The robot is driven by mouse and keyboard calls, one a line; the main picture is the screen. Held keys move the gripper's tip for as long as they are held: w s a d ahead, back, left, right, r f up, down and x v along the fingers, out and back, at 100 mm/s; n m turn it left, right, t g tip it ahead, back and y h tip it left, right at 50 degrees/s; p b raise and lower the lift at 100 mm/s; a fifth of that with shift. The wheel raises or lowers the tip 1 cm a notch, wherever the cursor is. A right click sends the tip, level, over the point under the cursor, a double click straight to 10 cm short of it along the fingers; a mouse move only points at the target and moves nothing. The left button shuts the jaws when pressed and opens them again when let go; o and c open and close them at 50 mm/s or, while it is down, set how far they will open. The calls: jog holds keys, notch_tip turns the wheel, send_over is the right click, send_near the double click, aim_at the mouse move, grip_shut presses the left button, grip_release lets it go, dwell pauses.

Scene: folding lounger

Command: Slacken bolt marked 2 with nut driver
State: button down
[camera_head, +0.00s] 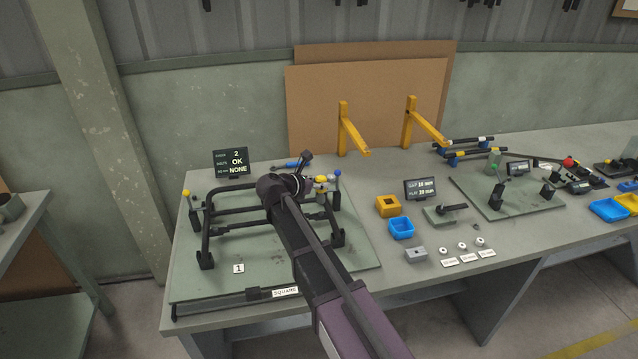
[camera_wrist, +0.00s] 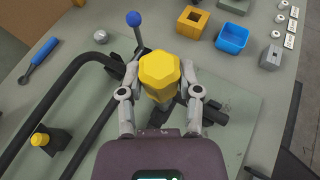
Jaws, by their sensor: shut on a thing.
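My gripper (camera_wrist: 162,88) is shut on a yellow faceted handle (camera_wrist: 160,72), which looks like the nut driver. In the head view, my gripper (camera_head: 312,186) is over the right side of the black tubular lounger frame (camera_head: 230,228), with the yellow handle (camera_head: 321,180) at its tip. The driver's lower end is hidden below the handle, so I cannot tell whether it sits on a bolt. The bolt marked 2 and its label are not visible; a tag marked 1 (camera_head: 239,268) lies at the front left. A small display (camera_head: 231,162) reads 2, OK and NONE.
A blue-ball post (camera_wrist: 134,20) stands close beside my gripper. A blue-handled tool (camera_wrist: 38,60) lies behind the frame. A yellow block (camera_head: 389,206), a blue bin (camera_head: 401,228) and a second display (camera_head: 420,188) stand to the right. Yellow brackets (camera_head: 350,135) rise at the back.

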aim_at(318, 197)
jog(key=shift+f+b, duration=1.4)
jog(key=shift+f, duration=0.25)
jog(key=shift+f+b, duration=1.1)
dwell(1.1)
dwell(0.9)
jog(key=shift+c, duration=1)
grip_release()
jog(key=c, duration=0.3)
